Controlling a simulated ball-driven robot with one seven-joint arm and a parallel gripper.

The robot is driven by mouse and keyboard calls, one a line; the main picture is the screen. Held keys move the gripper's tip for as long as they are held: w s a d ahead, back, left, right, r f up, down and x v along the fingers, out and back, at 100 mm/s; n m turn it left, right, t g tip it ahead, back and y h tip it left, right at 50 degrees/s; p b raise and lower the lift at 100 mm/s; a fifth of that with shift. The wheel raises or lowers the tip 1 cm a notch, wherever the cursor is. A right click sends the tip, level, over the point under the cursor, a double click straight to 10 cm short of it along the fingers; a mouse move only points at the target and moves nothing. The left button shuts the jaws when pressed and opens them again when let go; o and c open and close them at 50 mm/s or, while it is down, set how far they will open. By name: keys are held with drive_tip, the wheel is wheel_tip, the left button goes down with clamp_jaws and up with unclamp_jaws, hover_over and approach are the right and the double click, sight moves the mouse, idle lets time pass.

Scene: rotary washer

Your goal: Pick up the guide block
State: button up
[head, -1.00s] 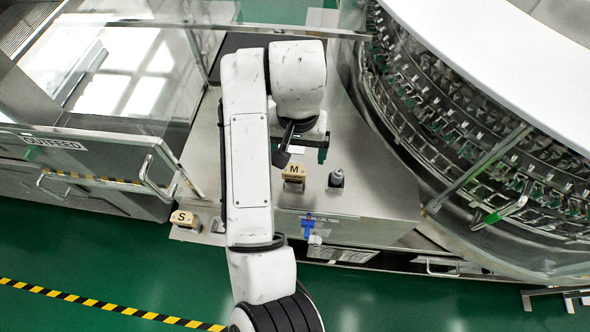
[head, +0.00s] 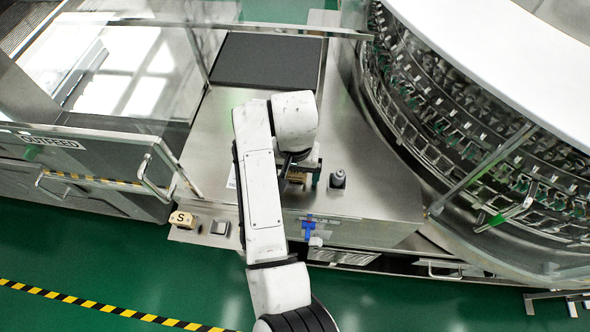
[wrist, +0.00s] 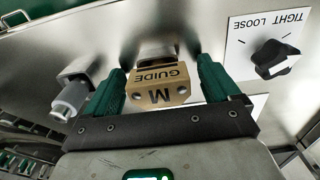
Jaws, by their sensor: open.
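The guide block is tan, marked "GUIDE" and "M", and sits on the steel table. In the wrist view the guide block (wrist: 160,84) lies between the two green fingers of my gripper (wrist: 160,85). The gripper is open, with a finger on each side of the block. I cannot tell whether the fingers touch it. In the head view the guide block (head: 296,177) is mostly hidden under my gripper (head: 300,178) and wrist.
A small grey bottle-like part (head: 338,179) stands right of the block. Another tan block marked "S" (head: 182,219) sits at the table's front left. A TIGHT/LOOSE knob (wrist: 276,60) is beside my gripper. A blue valve (head: 309,228) is on the front face. A dark mat (head: 266,60) lies behind.

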drive_tip(key=shift+f, duration=0.1)
drive_tip(key=shift+c, duration=0.2)
drive_tip(key=c, duration=1.2)
drive_tip(key=shift+c, duration=0.2)
